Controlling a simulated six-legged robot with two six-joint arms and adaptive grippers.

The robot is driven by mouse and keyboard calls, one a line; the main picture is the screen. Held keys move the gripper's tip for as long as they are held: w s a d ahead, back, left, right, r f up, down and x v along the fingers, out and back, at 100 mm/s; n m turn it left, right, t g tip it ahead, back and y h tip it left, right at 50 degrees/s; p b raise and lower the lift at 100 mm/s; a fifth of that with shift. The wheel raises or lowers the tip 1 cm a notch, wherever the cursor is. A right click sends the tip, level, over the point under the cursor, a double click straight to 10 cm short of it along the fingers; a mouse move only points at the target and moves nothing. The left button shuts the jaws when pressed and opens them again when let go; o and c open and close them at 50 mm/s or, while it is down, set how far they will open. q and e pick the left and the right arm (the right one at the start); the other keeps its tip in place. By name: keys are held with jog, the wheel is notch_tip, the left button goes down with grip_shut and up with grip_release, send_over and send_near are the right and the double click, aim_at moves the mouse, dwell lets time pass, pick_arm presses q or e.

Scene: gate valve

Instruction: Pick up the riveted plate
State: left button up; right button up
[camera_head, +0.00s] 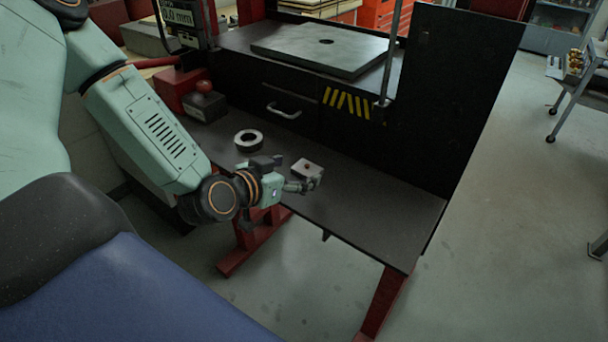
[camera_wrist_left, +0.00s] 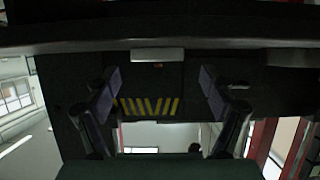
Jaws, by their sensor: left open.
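The riveted plate (camera_head: 308,168) is a small light grey block with a reddish-brown rivet on top. It lies on the dark lower shelf (camera_head: 375,205) near its front edge. My left gripper (camera_head: 305,185) is at the shelf's front edge, close to the plate's near side. In the left wrist view the gripper (camera_wrist_left: 160,76) is open with its two fingers wide apart. There the plate (camera_wrist_left: 157,55) shows edge-on, centred between the fingers and a little beyond the tips. Whether a finger touches it I cannot tell. My right gripper is in neither view.
Behind is a black drawer front with a handle (camera_head: 284,111) and yellow stripes (camera_head: 346,102). A large grey plate (camera_head: 322,48) lies above. The shelf's right part is clear.

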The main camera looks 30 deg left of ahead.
aim_at(305, 168)
pick_arm(q)
jog(key=shift+w+d+f+b, duration=0.3)
jog(key=shift+w, duration=0.35)
jog(key=shift+w+d+f+b, duration=0.25)
jog(key=shift+w+b, duration=0.05)
jog(key=shift+w, duration=0.3)
jog(key=shift+w+f, duration=0.1)
jog(key=shift+w, duration=0.15)
jog(key=shift+w+a, duration=0.1)
jog(key=shift+a, duration=0.45)
jog(key=shift+d, duration=0.3)
jog(key=c, duration=0.7)
jog(key=shift+a, duration=0.15)
jog(key=shift+c, duration=1.2)
jog(key=c, duration=0.3)
jog(key=shift+c, duration=0.5)
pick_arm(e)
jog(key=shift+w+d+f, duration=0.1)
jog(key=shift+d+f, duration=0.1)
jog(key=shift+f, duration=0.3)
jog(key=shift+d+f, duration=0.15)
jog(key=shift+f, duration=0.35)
